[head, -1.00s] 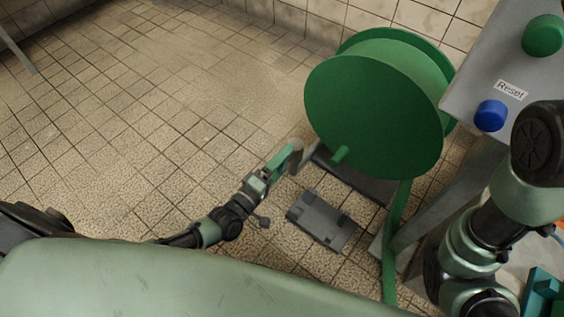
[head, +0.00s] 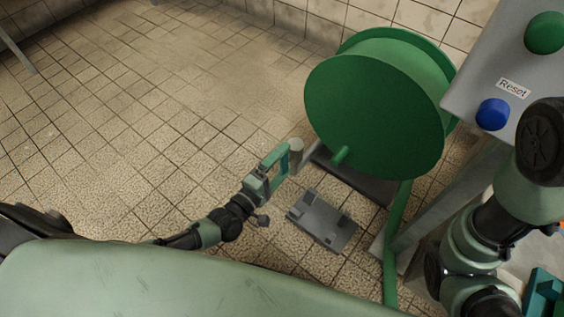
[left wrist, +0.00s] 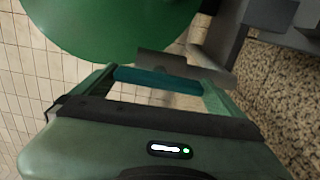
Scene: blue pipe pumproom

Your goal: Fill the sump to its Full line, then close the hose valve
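A green hose reel (head: 370,115) stands right of centre, and its green hose (head: 391,255) runs down to the lower edge. My left gripper (head: 290,158) is left of the reel, its fingers wide apart. A blue-teal bar (head: 284,160), perhaps the hose valve's lever, lies across between the fingertips; I cannot tell whether they touch it. The bar also shows in the left wrist view (left wrist: 155,77). A grey cylinder (head: 297,149) is just past the fingertips and shows behind the bar in the left wrist view (left wrist: 185,68). My right gripper, the sump and its Full line are out of sight.
A grey panel (head: 472,88) at the right bears a green button (head: 544,33) and a blue one (head: 493,114) labelled Reset. A grey plate (head: 322,219) lies on the floor below my left gripper. A teal object (head: 543,290) sits at lower right.

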